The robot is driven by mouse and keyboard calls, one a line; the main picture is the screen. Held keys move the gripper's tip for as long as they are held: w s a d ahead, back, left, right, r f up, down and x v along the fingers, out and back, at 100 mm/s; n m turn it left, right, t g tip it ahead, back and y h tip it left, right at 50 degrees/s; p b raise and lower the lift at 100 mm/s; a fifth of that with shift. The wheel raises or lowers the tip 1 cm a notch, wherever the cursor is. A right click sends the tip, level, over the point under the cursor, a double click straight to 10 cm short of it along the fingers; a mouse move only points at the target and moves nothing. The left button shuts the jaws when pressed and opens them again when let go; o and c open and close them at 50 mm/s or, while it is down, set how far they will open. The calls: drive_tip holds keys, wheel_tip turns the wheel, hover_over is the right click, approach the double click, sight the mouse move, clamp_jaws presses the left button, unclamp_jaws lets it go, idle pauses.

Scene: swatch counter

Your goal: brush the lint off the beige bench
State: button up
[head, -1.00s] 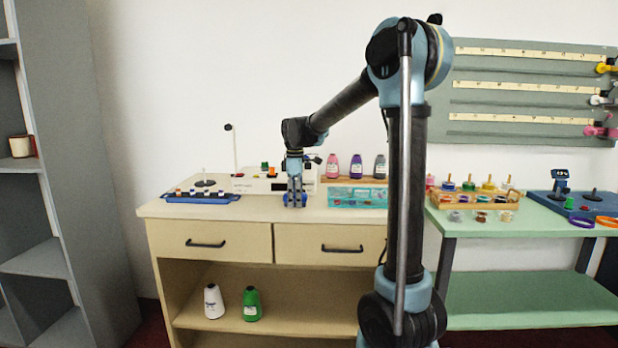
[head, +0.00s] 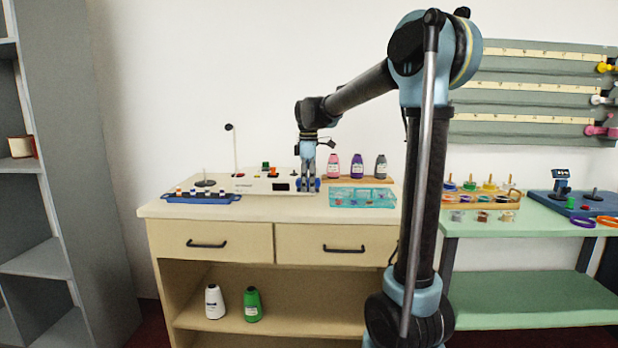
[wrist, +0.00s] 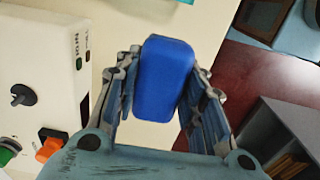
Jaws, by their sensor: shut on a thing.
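The beige bench (head: 215,212) stands against the back wall, with two drawers and a lower shelf. My gripper (head: 307,188) is at the middle of its top, in front of the right end of the white machine. In the wrist view my gripper (wrist: 164,60) is shut on a rounded blue block (wrist: 165,80), with a finger on each side. The block is over the beige top. Whether it touches the top, and whether it has bristles below, I cannot tell. I cannot make out any lint.
The white machine (head: 250,185) and a blue tray (head: 200,199) stand left of my gripper. A clear teal tray (head: 362,198) and several spools, including a purple one (head: 357,167), stand right of it. The front strip of the top is clear.

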drive_tip(key=shift+r, duration=1.4)
